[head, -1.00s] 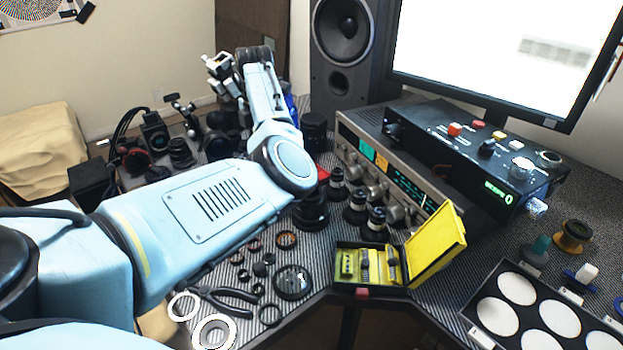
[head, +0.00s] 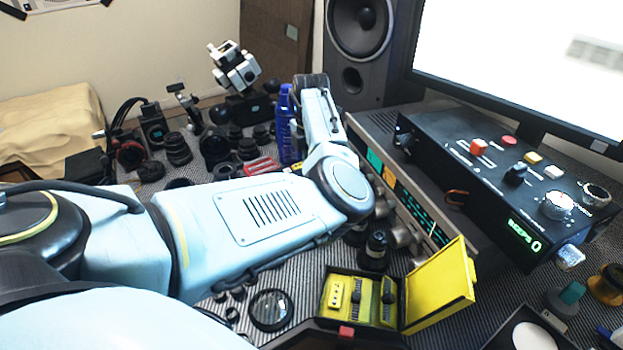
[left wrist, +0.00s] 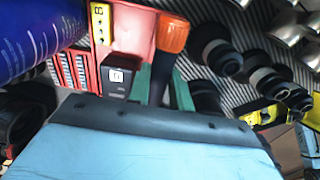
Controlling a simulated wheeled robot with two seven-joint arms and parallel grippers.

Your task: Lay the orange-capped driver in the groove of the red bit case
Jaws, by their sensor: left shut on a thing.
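The orange-capped driver shows in the left wrist view, with its orange cap (left wrist: 172,34) toward the top and a dark shaft below. My left gripper (left wrist: 160,86) has its green fingers on either side of that shaft and is shut on it. The red bit case (left wrist: 128,32) lies behind and to the left of the driver, with dark and red rows at its left. Its groove is not clear to me. In the head view part of the red case (head: 262,166) shows left of my forearm. The driver and left fingers are hidden there. My right gripper is not in view.
A blue bottle (head: 285,125) stands close to the red case and my forearm. An open yellow case (head: 352,298) sits at the front. A speaker (head: 358,50) stands behind.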

